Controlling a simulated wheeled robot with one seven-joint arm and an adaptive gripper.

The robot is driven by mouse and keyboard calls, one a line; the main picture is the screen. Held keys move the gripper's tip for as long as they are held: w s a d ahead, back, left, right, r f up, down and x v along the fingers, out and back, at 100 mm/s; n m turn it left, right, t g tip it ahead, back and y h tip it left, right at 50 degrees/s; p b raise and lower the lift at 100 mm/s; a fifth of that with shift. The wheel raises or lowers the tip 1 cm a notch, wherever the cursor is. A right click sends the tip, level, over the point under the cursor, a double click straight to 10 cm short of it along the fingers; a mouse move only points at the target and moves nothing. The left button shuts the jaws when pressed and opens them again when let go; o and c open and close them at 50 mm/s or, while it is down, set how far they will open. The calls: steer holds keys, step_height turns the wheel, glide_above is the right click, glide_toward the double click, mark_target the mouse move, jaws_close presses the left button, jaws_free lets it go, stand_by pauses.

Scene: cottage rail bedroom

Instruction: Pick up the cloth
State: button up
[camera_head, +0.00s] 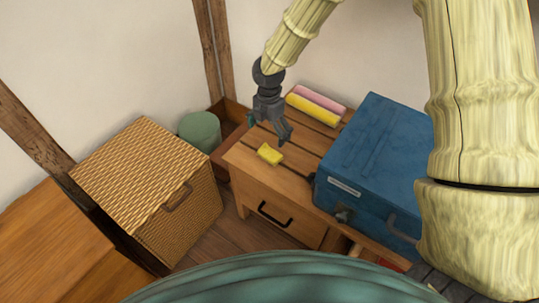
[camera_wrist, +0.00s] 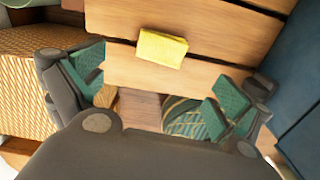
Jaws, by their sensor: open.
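A small folded yellow cloth (camera_head: 270,154) lies on the slatted wooden top of a low cabinet (camera_head: 262,178), near its front left edge. In the wrist view the cloth (camera_wrist: 162,48) lies on a slat beyond and between my fingertips. My gripper (camera_head: 272,132) is above the cabinet top, just behind the cloth in the head view. In the wrist view my gripper (camera_wrist: 160,88) has its green-padded fingers spread wide, with nothing between them. The gap between the fingers and the cloth is hard to judge.
A blue case (camera_head: 370,150) fills the cabinet's right side. Pink and yellow rolls (camera_head: 316,104) lie at the back. A wicker basket (camera_head: 150,175) and a green bin (camera_head: 200,131) stand left of the cabinet. The slats around the cloth are clear.

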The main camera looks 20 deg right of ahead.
mark_target(270, 151)
steer(key=f+b, duration=0.2)
steer(key=f, duration=0.8)
steer(key=shift+d, duration=0.2)
steer(key=c, duration=1)
